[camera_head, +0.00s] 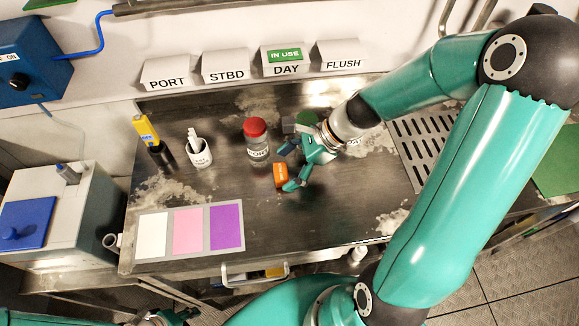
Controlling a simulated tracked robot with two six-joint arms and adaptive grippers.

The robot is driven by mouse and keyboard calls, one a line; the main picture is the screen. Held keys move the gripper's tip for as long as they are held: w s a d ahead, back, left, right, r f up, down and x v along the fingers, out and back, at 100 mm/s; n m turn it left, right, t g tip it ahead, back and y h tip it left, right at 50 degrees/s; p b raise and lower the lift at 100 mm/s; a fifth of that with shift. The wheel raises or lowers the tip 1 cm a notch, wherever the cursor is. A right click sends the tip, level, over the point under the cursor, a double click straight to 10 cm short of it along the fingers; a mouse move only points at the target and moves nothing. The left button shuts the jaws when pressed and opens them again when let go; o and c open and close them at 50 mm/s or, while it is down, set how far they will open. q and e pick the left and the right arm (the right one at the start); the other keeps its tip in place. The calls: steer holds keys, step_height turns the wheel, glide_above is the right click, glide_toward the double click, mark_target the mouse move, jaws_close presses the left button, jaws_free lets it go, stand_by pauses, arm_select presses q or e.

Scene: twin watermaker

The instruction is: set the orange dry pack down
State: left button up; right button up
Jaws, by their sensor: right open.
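The orange dry pack (281,175) is a small orange block on the steel worktop, just right of the red-capped jar. My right gripper (288,167) comes in from the right, low over the worktop, with its fingers spread open. One fingertip is close beside the pack's right side; I cannot tell whether they touch. The pack looks upright on the surface, though its lower edge is partly hard to see. Part of my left gripper (168,316) shows at the bottom edge; its fingers are not clear.
A red-capped jar (257,143) stands close left of the pack. A white cup (199,153) and a dark holder (161,155) stand further left. A colour card (189,256) lies at front left. A drain grate (418,140) is at right. The worktop's front middle is clear.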

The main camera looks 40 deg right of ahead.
steer(key=shift+x, duration=1.15)
steer(key=shift+r, duration=0.1)
steer(key=c, duration=1.3)
